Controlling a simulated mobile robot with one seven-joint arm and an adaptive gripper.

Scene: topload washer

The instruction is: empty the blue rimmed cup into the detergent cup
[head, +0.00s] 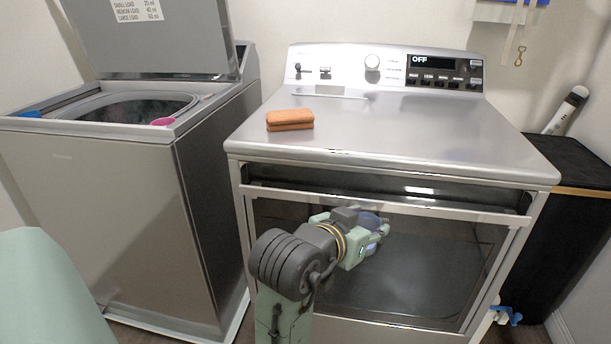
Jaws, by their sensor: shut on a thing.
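My gripper (371,234) is in front of the dryer door, seen from behind and pointing away. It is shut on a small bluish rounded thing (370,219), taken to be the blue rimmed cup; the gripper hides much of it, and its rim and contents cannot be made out. The washer (95,185) stands at left with its lid up. A pink piece (163,122), perhaps the detergent cup, sits at the front right of its tub opening. A blue piece (29,114) is at the front left corner of the washer top.
The dryer (400,130) stands beside the washer, its top clear except for an orange folded cloth or sponge (289,120). The washer lid (150,40) rises behind the tub. A black cabinet (570,200) is at the right.

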